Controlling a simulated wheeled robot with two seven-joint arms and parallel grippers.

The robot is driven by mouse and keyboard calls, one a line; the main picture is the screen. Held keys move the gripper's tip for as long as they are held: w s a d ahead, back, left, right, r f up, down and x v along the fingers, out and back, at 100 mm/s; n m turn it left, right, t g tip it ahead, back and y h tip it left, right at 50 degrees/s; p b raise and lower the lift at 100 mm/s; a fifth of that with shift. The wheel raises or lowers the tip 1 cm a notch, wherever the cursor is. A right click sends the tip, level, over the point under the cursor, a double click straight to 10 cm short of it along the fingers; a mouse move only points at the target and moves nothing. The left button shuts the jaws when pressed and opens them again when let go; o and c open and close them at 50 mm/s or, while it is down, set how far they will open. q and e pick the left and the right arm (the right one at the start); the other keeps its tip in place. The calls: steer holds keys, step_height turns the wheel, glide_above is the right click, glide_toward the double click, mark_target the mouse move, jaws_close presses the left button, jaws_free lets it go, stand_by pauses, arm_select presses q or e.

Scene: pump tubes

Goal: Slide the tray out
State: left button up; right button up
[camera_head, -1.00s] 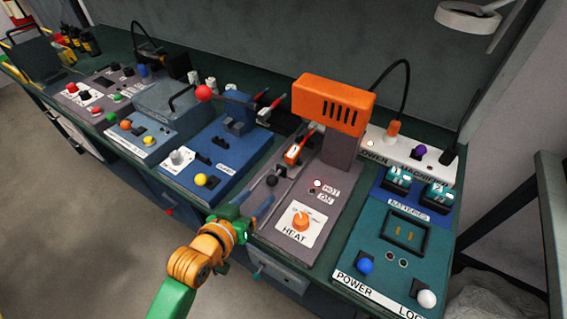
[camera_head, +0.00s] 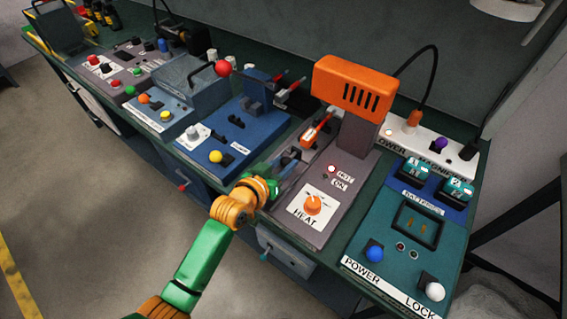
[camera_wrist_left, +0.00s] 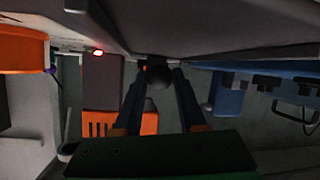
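The grey HEAT station (camera_head: 335,218) stands in front of me, with an orange heater head (camera_head: 345,82) above its back part. A dark round knob (camera_wrist_left: 158,75) shows in the left wrist view; I take it for the tray's handle. I cannot make out the tray itself. My left gripper (camera_head: 287,164) is over the left part of the HEAT station. In the left wrist view its two blue fingers (camera_wrist_left: 159,72) are apart, with the knob between their tips; I cannot tell whether they touch it. My right gripper is not in view.
An orange-handled lever (camera_head: 316,130) stands just behind my left gripper. The blue station (camera_head: 235,140) with a yellow button is to the left. The teal POWER and LOCK station (camera_head: 405,245) is to the right. The floor in front of the bench is clear.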

arm_select(q)
jaws_close()
stand_by(1.1)
